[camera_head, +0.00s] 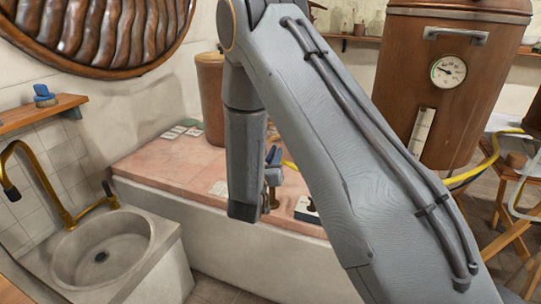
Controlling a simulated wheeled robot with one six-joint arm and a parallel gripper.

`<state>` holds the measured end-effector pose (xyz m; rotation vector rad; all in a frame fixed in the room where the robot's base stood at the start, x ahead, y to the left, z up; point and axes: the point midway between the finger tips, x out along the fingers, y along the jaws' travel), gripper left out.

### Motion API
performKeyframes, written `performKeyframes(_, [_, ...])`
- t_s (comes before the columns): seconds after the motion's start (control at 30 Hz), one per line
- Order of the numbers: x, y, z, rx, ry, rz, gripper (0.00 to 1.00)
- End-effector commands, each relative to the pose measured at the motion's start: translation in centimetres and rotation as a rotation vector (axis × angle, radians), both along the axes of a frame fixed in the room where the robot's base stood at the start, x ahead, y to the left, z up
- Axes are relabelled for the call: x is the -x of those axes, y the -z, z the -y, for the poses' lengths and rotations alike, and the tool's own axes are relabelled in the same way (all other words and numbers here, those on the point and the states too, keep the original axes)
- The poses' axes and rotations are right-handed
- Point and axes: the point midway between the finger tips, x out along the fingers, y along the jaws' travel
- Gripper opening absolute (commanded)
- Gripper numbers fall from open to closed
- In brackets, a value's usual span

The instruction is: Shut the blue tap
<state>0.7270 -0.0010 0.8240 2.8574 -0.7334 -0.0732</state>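A small blue handle (274,155) shows just right of my forearm, above a brownish metal body (272,177) at the pink counter. It looks like the blue tap, but my arm hides part of it, and I cannot tell how far its handle is turned. My arm's forearm hangs down in front of the counter, and no gripper fingers show. A second blue object (43,95) sits on the wooden shelf at the left; its kind is unclear.
A stone basin (100,250) with a brass spout (42,178) stands at the lower left. The pink counter (160,165) carries cards and a brown vessel (211,95). A large copper tank (450,90) with a gauge and wooden stools stand at the right.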

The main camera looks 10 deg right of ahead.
Motion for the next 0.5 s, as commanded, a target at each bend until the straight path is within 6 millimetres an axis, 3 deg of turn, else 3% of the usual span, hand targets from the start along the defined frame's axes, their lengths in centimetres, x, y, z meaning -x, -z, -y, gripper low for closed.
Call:
performKeyframes(0.17, [-0.01, 0.0, -0.02, 0.0, 0.0, 0.0, 0.33])
performKeyframes(0.37, [0.0, -0.01, -0.02, 0.0, 0.0, 0.0, 0.01])
performKeyframes(0.5, [0.01, -0.02, 0.0, 0.0, -0.001, 0.0, 0.0])
